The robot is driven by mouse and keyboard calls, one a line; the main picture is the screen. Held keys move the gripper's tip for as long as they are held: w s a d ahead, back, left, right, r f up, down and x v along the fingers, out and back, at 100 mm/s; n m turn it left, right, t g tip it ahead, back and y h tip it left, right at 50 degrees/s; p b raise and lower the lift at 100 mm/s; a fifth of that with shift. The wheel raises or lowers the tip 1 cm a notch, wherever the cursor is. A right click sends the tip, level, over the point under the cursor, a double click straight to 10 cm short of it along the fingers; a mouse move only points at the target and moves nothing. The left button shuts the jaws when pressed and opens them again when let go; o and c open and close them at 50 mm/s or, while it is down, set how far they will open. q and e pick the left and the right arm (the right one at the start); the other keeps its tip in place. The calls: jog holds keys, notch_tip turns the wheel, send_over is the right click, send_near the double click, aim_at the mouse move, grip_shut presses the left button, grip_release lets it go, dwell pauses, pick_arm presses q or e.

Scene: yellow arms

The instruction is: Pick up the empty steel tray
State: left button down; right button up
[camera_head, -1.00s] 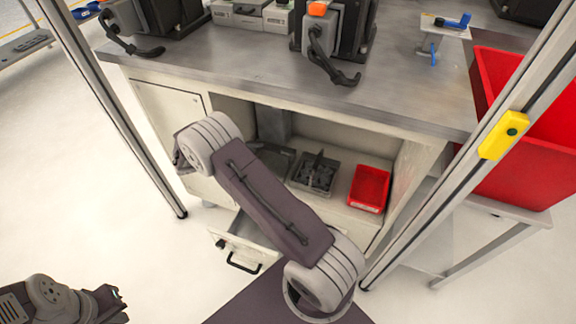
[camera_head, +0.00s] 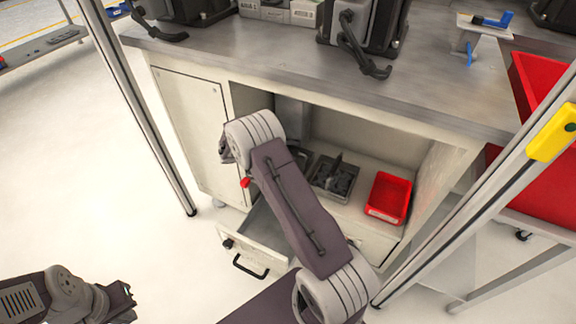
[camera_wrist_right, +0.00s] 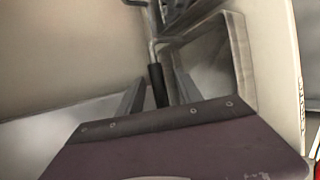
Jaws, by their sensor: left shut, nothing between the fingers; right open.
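A grey steel tray (camera_head: 303,156) sits in the open cabinet, mostly hidden behind my right arm; I cannot see there whether it is empty. In the right wrist view a pale metal tray-like rim (camera_wrist_right: 243,62) with a rounded corner shows beyond my right gripper (camera_wrist_right: 158,92). That gripper's two fingers are apart, with a dark rod-like grip (camera_wrist_right: 157,84) seen between them; I cannot tell whether they touch it. The right gripper is hidden in the head view. My left gripper (camera_head: 127,301) is shut and empty at the lower left, far from the cabinet.
A second grey tray (camera_head: 335,178) holds dark parts, beside a small red bin (camera_head: 388,198). An open drawer (camera_head: 262,232) juts out below. The worktop (camera_head: 330,75) overhangs the shelf. Metal posts (camera_head: 140,110) stand at either side; large red bins (camera_head: 530,180) are at right.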

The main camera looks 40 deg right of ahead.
grip_shut()
dwell(1.4)
